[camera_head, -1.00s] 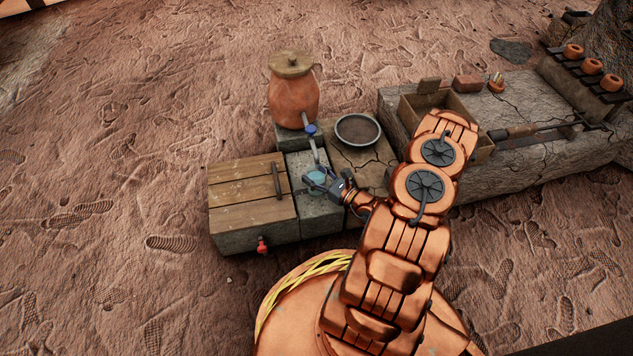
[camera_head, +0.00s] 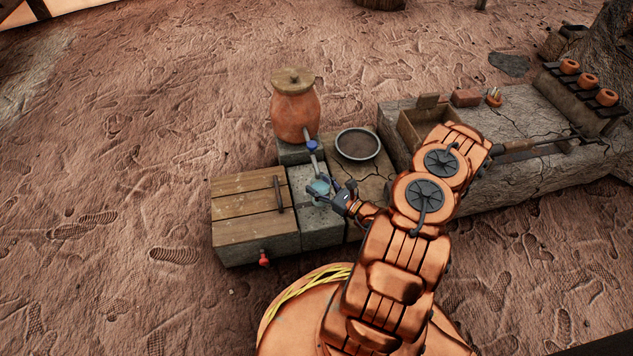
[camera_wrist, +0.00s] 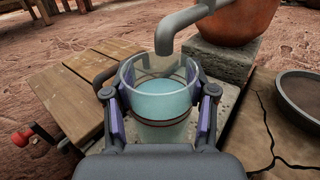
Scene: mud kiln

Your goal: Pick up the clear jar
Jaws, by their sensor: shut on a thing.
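In the head view my gripper (camera_head: 331,197) is small, and the jar (camera_head: 319,187) shows only as a pale blue patch. The jar is over the grey stone block, below and in front of the tap's spout (camera_wrist: 184,28). Whether its base touches the block is hard to tell.
A clay pot with a wooden lid (camera_head: 295,105) stands behind, above the tap. A wooden-topped box (camera_head: 249,207) with a red valve (camera_head: 264,258) is at left. A round metal pan (camera_head: 358,144) lies at right. An open wooden box (camera_head: 416,124) stands farther right.

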